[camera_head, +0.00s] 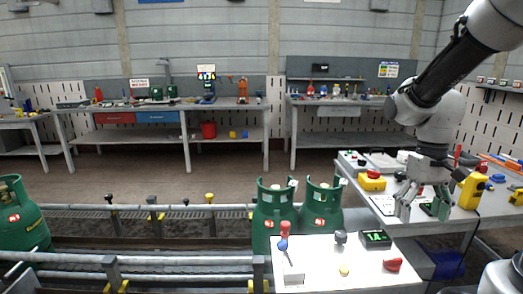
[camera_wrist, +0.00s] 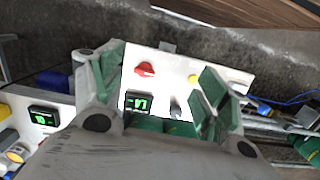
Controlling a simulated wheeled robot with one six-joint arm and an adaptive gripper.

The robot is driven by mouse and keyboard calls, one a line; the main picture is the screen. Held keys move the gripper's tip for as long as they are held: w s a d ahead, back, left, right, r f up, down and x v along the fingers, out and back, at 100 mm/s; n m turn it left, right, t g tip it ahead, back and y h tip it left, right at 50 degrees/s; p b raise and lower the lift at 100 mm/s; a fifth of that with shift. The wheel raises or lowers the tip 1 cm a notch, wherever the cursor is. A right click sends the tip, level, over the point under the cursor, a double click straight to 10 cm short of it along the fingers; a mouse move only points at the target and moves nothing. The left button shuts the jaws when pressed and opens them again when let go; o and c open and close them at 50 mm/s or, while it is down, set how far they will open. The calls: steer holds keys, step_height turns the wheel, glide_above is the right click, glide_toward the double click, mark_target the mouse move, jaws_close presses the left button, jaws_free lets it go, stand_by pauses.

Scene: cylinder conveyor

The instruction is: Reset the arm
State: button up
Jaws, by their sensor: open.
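My gripper (camera_head: 424,208) hangs from the arm at the right in the head view, fingers pointing down, above the right-hand table. In the wrist view my gripper (camera_wrist: 160,98) shows two green-padded fingers spread apart with nothing between them. Beyond the fingers lies a white control panel (camera_wrist: 208,72) with a red knob, a yellow button and a small green-digit display. The same control panel (camera_head: 318,276) stands at the bottom centre of the head view, left of my gripper and apart from it.
Green gas cylinders (camera_head: 322,207) stand behind the panel, with another cylinder (camera_head: 22,215) at the far left by the conveyor (camera_head: 160,262). The right-hand table (camera_head: 465,222) holds a yellow box (camera_head: 472,190) close to my gripper. Workbenches line the back wall; the floor before them is clear.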

steer(key=s+a+r+t, duration=0.1)
steer(key=s+r+t, duration=0.4)
steer(key=s+r, duration=0.4)
steer(key=shift+s+t, duration=0.2)
steer(key=shift+t, duration=0.2)
